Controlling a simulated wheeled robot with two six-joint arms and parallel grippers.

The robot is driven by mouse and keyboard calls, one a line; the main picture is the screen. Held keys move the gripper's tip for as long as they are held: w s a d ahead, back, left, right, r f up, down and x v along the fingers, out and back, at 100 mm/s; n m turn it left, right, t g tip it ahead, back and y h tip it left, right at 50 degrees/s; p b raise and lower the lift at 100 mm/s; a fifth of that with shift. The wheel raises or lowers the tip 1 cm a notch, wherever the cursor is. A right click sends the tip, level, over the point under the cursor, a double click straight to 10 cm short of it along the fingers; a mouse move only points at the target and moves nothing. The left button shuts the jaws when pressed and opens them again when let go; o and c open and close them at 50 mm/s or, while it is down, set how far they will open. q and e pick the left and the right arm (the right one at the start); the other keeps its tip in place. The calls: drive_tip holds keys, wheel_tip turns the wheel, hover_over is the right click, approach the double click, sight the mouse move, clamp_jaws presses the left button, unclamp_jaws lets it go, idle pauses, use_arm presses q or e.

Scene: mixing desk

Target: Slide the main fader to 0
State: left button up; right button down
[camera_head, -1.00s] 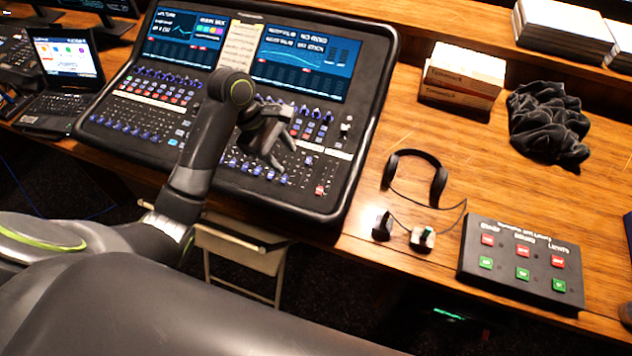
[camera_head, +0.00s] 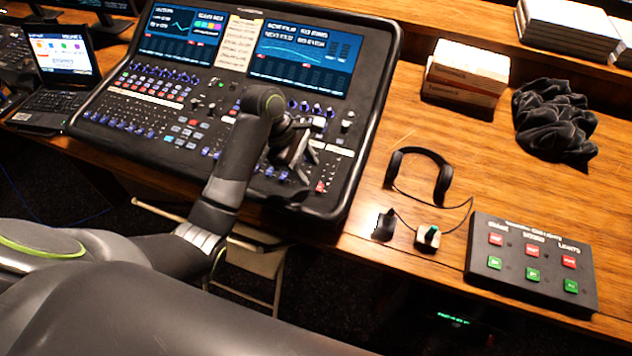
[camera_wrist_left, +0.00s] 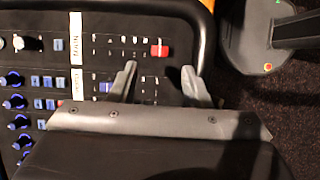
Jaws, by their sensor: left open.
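The mixing desk (camera_head: 352,107) carries rows of faders and knobs below two screens. A red cap (camera_head: 321,186), which looks like the main fader, sits near its lower right corner. It also shows in the left wrist view as a red cap (camera_wrist_left: 159,50). My left gripper (camera_head: 304,172) is open and empty over the desk's lower right part, just left of the red cap in the head view. In the left wrist view its fingertips (camera_wrist_left: 158,68) lie on either side of the cap's line, slightly short of it. Contact cannot be told. My right gripper is out of view.
Headphones (camera_head: 441,178) and a box with red and green buttons (camera_head: 530,262) lie on the wooden desk to the right. Small boxes (camera_head: 466,72) and a dark crumpled cloth (camera_head: 553,120) lie behind. A laptop (camera_head: 58,105) stands at the left.

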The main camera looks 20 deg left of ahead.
sight(320, 187)
use_arm(q)
drive_tip(key=x, duration=0.6)
drive_tip(key=shift+r, duration=0.1)
drive_tip(key=shift+c, duration=0.4)
clamp_jaws()
